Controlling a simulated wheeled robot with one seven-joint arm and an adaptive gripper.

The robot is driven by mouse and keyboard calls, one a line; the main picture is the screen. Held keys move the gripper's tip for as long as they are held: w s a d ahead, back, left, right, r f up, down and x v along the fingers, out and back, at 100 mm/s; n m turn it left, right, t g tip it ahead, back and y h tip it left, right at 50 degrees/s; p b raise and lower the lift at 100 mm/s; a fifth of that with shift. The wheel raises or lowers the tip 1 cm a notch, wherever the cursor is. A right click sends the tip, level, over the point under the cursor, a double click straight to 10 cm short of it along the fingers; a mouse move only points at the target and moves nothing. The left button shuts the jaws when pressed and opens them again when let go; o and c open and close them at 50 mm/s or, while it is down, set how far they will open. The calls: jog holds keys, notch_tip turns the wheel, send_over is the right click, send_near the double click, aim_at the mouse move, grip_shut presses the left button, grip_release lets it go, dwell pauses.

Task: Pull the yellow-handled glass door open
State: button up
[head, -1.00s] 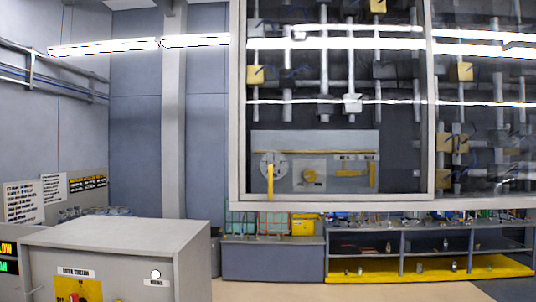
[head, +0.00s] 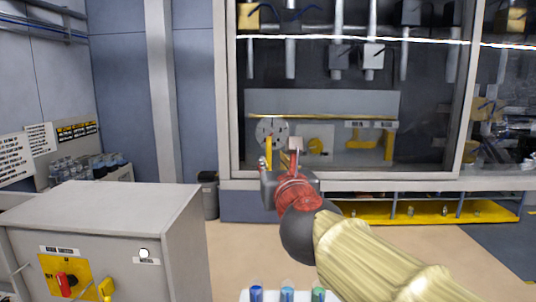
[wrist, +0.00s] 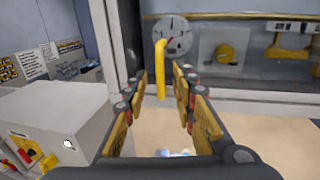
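The glass door (head: 425,110) is a large framed pane in front of pipes and a panel, in the head view. Its yellow handle (head: 268,143) is an upright bar at the lower left, beside a round dial. In the wrist view the yellow handle (wrist: 161,70) appears between the tips of my fingers. My gripper (head: 280,158) is below and in front of the handle, pointing toward the door. In the wrist view my gripper (wrist: 161,82) has its fingers spread apart and holds nothing. I cannot tell how much depth separates fingertips and handle. The door looks closed.
A grey cabinet (head: 100,225) with a red knob on a yellow plate stands at left. A dark bin (head: 208,195) is behind it. A yellow-based shelf (head: 375,212) runs below the door. Several coloured-top items stand at the bottom edge. Beige floor lies clear between.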

aim_at(269, 156)
jog(key=w, duration=0.2)
jog(key=w+a, duration=0.1)
jog(key=w, duration=0.5)
jog(key=shift+a+f+p, duration=0.1)
jog(key=shift+a+p, duration=0.05)
jog(key=shift+p, duration=0.2)
jog(key=c, duration=0.3)
jog(key=c, duration=0.4)
grip_shut()
